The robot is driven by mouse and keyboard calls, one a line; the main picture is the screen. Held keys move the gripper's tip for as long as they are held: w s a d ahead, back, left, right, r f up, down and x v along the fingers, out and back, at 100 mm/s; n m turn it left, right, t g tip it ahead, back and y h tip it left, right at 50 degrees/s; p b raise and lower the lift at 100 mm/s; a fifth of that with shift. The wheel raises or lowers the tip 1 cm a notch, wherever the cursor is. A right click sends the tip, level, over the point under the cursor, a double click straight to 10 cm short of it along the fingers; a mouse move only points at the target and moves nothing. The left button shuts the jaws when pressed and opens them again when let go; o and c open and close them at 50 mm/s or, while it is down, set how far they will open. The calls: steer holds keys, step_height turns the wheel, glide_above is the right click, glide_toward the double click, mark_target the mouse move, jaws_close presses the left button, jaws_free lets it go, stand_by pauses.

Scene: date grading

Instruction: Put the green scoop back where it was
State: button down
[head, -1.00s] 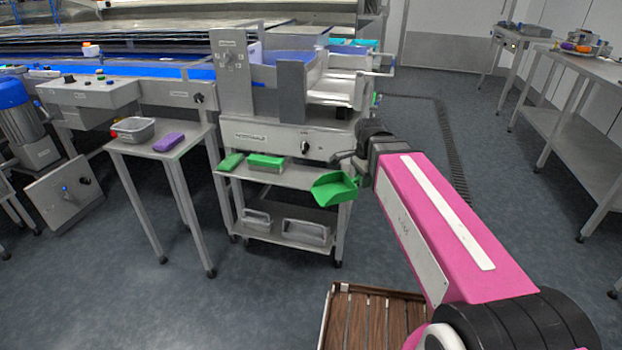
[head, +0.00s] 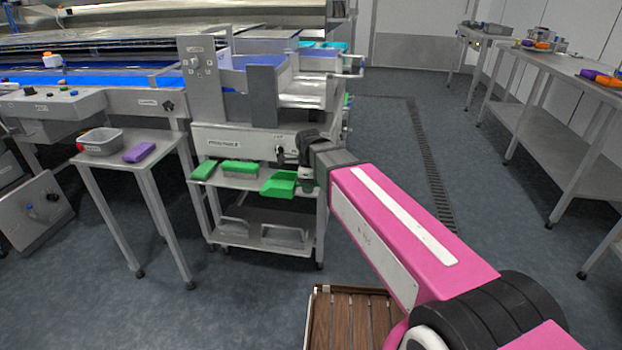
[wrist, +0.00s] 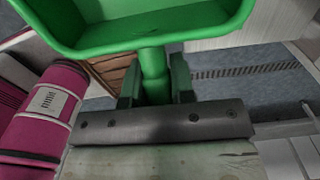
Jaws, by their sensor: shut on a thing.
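The green scoop (head: 279,184) is at the right end of the metal cart's upper shelf (head: 241,182) in the head view. My gripper (head: 305,180) is shut on its handle, just right of the scoop's pan. In the wrist view the green scoop (wrist: 160,30) fills the top, with its handle running down between the fingers of my gripper (wrist: 157,92). I cannot tell whether the scoop touches the shelf or is just above it.
A green brush (head: 239,168) and a green block (head: 204,170) lie on the same shelf, left of the scoop. A machine (head: 245,140) stands close behind. A side table (head: 120,162) holds a grey tub (head: 100,141) and a purple block (head: 139,152).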

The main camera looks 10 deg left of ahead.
steer(key=w, duration=1)
steer(key=shift+w+d, duration=0.15)
steer(key=shift+d, duration=0.25)
steer(key=shift+f, duration=1.75)
steer(key=shift+f, duration=0.15)
steer(key=c, duration=1)
jaws_free()
steer(key=shift+o, duration=0.2)
step_height(320, 180, up, 12)
